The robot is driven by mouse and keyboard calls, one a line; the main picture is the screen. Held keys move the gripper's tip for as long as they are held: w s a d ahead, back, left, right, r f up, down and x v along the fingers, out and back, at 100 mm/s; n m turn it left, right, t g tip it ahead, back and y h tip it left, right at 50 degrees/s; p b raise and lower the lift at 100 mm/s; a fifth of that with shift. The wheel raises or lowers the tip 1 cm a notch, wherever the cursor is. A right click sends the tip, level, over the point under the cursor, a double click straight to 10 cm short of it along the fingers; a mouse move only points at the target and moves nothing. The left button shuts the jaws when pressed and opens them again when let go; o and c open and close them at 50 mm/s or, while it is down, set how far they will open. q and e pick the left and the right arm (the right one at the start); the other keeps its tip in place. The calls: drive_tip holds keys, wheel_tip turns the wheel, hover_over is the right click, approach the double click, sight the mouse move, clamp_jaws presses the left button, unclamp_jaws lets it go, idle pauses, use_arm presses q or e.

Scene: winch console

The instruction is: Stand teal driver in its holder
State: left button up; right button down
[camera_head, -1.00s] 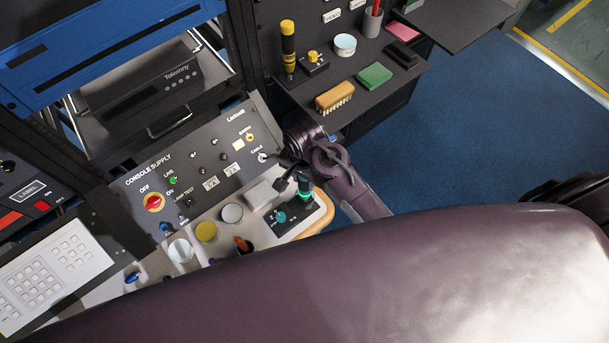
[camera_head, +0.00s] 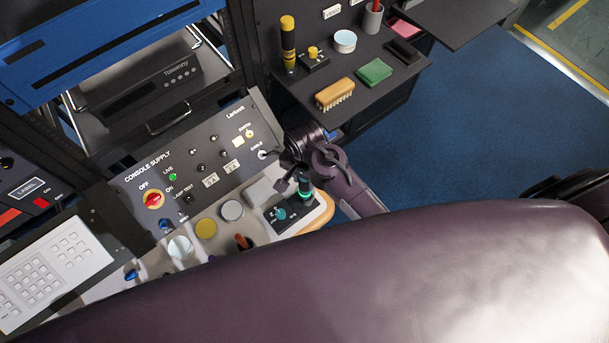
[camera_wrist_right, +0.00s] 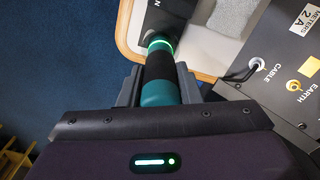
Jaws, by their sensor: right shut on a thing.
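The teal driver (camera_wrist_right: 158,93), with a teal handle and a black band, is held between the fingers of my right gripper (camera_wrist_right: 160,90) in the wrist view. Its far end meets a glowing green ring (camera_wrist_right: 160,44) on the holder; how deep it sits there I cannot tell. In the head view my right gripper (camera_head: 303,172) is over the right end of the console, with the driver (camera_head: 304,187) below it, roughly upright. My left gripper is not in view.
The console panel (camera_head: 150,178) with knobs and switches lies left of the gripper; its cable and earth sockets are close by. A grey block (camera_head: 262,191) and round lids are near the holder. A shelf behind holds a yellow driver (camera_head: 288,42), a brush (camera_head: 335,94) and a green block (camera_head: 374,72).

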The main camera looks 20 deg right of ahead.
drive_tip(key=shift+f, duration=0.25)
drive_tip(key=c, duration=1)
unclamp_jaws()
drive_tip(key=shift+o, duration=0.2)
